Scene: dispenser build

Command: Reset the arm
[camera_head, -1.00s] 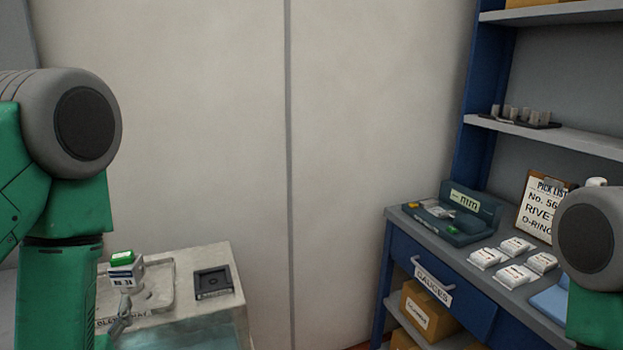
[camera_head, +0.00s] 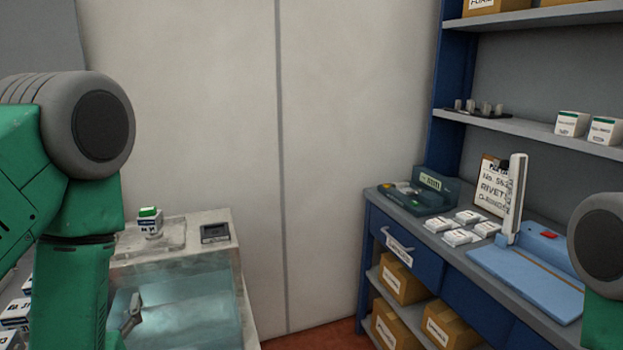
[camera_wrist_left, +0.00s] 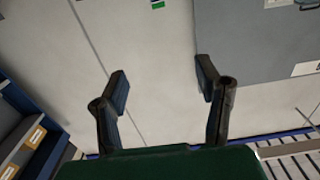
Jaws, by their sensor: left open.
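My left arm comes down the left side of the head view. A fingertip of my left gripper (camera_head: 133,312) shows beside the arm, in front of a glass-like pane. In the left wrist view both dark fingers of the left gripper (camera_wrist_left: 162,82) are spread wide, with nothing between them. A small white box with a green top (camera_head: 149,226) stands on the pale bench, apart from the gripper. My right gripper is out of view.
A pale bench (camera_head: 190,262) with a dark square fixture (camera_head: 215,233) is at left. A blue workbench (camera_head: 480,268) at right holds white packs (camera_head: 455,237), a teal dispenser (camera_head: 428,192) and a light blue device (camera_head: 530,275). A bare wall panel (camera_head: 330,150) lies between.

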